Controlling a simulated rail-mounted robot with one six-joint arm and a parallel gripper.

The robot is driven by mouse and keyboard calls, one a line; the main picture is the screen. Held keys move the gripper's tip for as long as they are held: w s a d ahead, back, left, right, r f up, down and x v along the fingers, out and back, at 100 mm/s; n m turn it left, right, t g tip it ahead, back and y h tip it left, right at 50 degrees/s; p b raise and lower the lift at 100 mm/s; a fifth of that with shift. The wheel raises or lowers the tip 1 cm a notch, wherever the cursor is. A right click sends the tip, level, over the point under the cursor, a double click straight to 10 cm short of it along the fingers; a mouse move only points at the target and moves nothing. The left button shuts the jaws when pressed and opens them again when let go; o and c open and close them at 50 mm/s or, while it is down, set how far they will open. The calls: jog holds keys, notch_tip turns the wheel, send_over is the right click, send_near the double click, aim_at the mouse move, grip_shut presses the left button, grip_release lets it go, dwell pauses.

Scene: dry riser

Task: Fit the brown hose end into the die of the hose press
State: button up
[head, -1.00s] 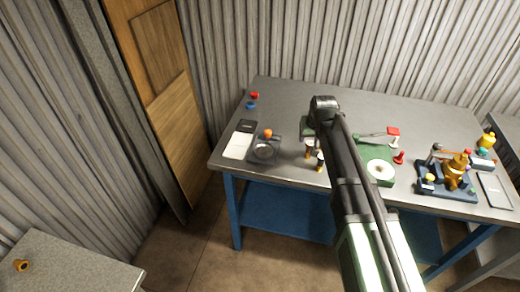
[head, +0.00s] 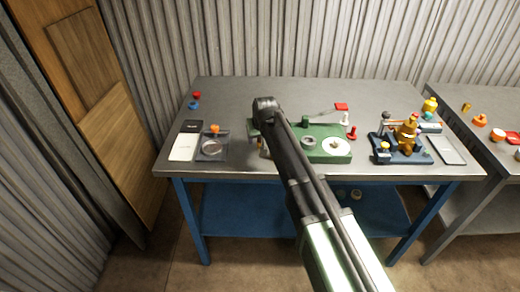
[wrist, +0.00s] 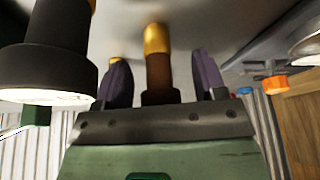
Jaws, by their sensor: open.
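The brown hose end (wrist: 158,75), a brown cylinder with a gold tip, stands between the two dark purple fingers of my open gripper (wrist: 162,68) in the wrist view. Gaps show on both sides of it, so the fingers are around it but apart from it. In the head view my arm hides the gripper and most of the hose end. A green base (head: 325,155) with a round white disc and a red-tipped lever stands right of my arm; it may be the hose press. I cannot make out its die.
A wide black cylinder (wrist: 45,50) is close at the left in the wrist view. On the grey table (head: 250,88) are a dark tray with an orange knob (head: 215,129) and a blue-based fixture with a gold body (head: 405,135). The back of the table is clear.

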jog(key=shift+r, duration=0.15)
jog(key=c, duration=1.1)
jog(key=shift+r+p, duration=0.1)
jog(key=shift+p, duration=0.25)
notch_tip(320, 180, up, 20)
jog(key=p, duration=2)
jog(key=shift+r, duration=0.1)
